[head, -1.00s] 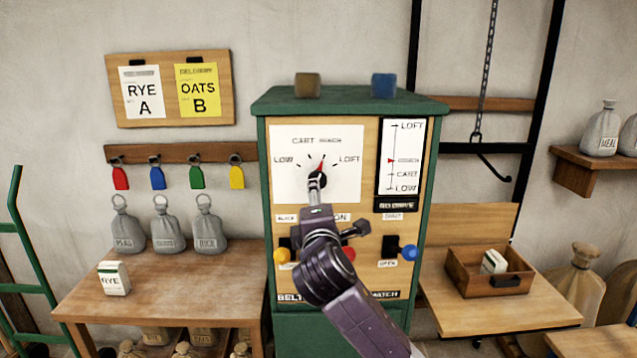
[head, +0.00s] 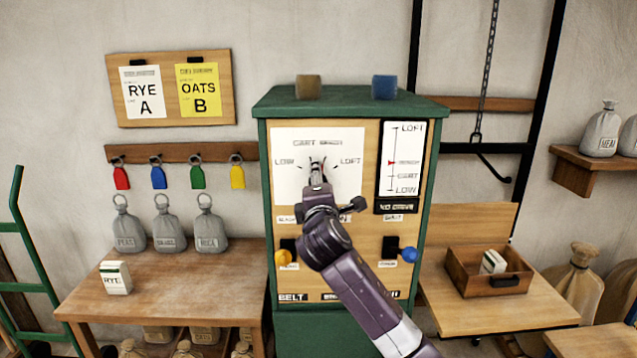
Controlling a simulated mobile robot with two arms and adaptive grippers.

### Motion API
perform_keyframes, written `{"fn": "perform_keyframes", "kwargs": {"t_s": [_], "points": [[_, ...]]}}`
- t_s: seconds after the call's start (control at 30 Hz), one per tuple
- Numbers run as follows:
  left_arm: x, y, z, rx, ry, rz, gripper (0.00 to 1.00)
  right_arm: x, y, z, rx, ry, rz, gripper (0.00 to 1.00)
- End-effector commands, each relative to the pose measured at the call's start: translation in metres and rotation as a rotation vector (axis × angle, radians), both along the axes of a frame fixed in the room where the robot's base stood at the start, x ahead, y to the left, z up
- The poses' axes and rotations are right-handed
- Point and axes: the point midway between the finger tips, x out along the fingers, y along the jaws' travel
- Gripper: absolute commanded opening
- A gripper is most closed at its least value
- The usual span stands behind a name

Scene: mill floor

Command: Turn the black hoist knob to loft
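The green hoist cabinet (head: 435,150) stands at the centre. Its white dial plate (head: 290,185) carries marks from LOW at left to LOFT at right, with CART and another blurred label between. My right gripper (head: 318,168) is in front of the dial's middle, fingers pointing at the plate. It covers the black hoist knob almost wholly; a little red shows beside the fingers. I cannot tell whether the fingers touch or grip the knob, or where its pointer stands. On the level scale (head: 403,150), a red marker sits between LOFT and CART. My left gripper is not in view.
Below the dial are a yellow knob (head: 283,258) and a blue knob (head: 409,256); my arm covers the area between them. A wooden tray (head: 472,283) lies at right.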

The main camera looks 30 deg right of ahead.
Motion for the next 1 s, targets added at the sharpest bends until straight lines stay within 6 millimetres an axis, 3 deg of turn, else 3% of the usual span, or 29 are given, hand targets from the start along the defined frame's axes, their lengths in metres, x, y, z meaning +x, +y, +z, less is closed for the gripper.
{"fn": "perform_keyframes", "kwargs": {"t_s": [0.07,0.43,0.73,1.0], "points": [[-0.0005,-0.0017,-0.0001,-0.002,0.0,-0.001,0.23,-0.0001,0.0,0.0,0.0,0.0,0.0,0.48],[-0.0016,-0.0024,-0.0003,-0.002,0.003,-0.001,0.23,-0.0002,0.0001,-0.0004,0.001,0.001,0.0,0.08],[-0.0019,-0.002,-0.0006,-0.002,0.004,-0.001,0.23,-0.0002,0.0002,-0.0011,0.039,-0.021,0.0,0.07],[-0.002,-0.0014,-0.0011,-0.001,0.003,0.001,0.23,0.0001,0.0009,-0.0019,0.184,-0.109,0.0,0.07]]}}
